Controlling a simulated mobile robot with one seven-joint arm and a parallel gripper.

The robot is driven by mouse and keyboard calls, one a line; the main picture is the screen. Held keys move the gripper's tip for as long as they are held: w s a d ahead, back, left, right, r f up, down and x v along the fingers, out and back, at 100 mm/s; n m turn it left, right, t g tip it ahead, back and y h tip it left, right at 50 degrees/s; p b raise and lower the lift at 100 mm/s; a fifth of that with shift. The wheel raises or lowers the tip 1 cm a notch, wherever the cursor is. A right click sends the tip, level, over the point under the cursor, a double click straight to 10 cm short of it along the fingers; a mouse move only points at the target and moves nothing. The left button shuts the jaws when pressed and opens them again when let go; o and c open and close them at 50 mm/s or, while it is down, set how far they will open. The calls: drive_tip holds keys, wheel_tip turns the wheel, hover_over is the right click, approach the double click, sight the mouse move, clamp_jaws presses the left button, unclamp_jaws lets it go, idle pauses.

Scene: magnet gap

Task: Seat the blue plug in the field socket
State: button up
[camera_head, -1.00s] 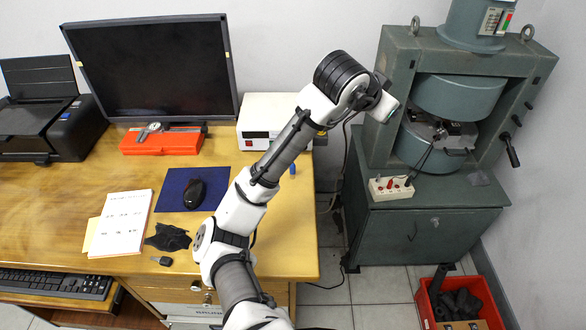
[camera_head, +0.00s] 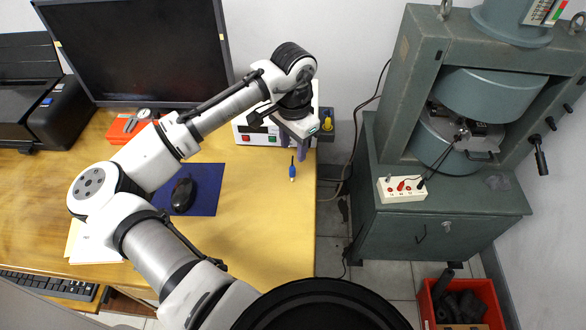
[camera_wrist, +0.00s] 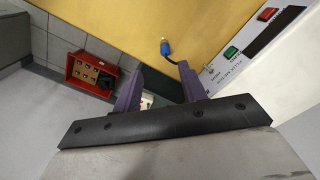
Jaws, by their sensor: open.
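The blue plug (camera_head: 292,170) lies on the wooden desk near its right edge, in front of the white supply box. It has a pale tip and a dark lead. It also shows in the wrist view (camera_wrist: 166,48), beyond the fingers. My gripper (camera_head: 301,153) is just above and behind the plug. Its purple fingers are apart in the wrist view (camera_wrist: 158,80), with no object held between them. A white terminal box (camera_head: 387,194) with red and black connectors stands on the green cabinet; I cannot tell which point is the field socket.
The white supply box (camera_head: 244,133) with red and green buttons stands close to my gripper. The green magnet frame (camera_head: 408,85) rises at right. A mouse (camera_head: 183,195) lies on a blue mat (camera_head: 207,191). The front right of the desk is clear. A red crate (camera_head: 427,304) stands on the floor.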

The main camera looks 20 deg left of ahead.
sight(292, 165)
wheel_tip(292, 165, down, 4)
drive_tip(key=shift+r, duration=0.1)
drive_tip(key=shift+w+a+f+p, duration=0.15)
drive_tip(key=shift+f+p, duration=0.2)
drive_tip(key=shift+f, duration=0.6)
drive_tip(key=shift+w+f+p, duration=0.15)
drive_tip(key=shift+f+p, duration=0.15)
drive_tip(key=shift+f, duration=0.6)
drive_tip(key=shift+w+a+f+p, duration=0.15)
drive_tip(key=shift+f+p, duration=0.2)
drive_tip(key=shift+f, duration=0.6)
clamp_jaws()
